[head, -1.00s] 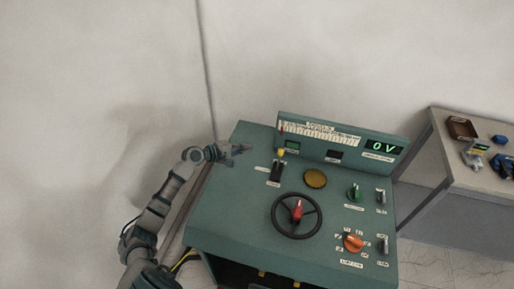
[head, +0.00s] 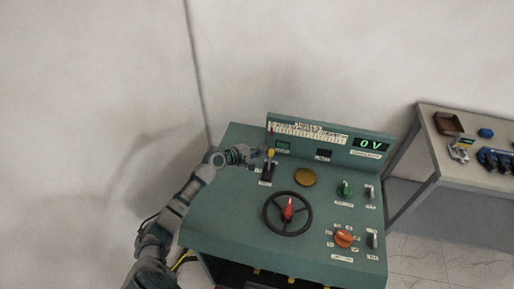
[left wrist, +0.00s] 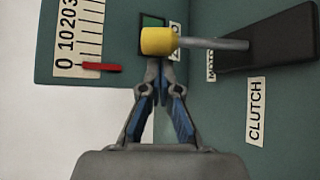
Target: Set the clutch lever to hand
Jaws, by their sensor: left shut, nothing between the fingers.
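The clutch lever has a yellow knob (head: 271,153) on a grey shaft rising from a black slot plate (head: 267,172) at the upper left of the green console. In the left wrist view, the yellow knob (left wrist: 157,41), shaft (left wrist: 215,44) and black plate (left wrist: 268,35) show beside the CLUTCH label (left wrist: 256,111). My left gripper (head: 259,156) is shut and empty beside the knob. In the left wrist view its fingertips (left wrist: 160,66) are right below the knob; I cannot tell whether they touch. The knob and shaft partly hide the position labels. My right gripper is out of view.
The console (head: 225,215) also carries a black handwheel (head: 287,231), a yellow disc (head: 305,178), a green knob (head: 344,188) and an orange knob (head: 344,239). A side table (head: 455,175) stands at right.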

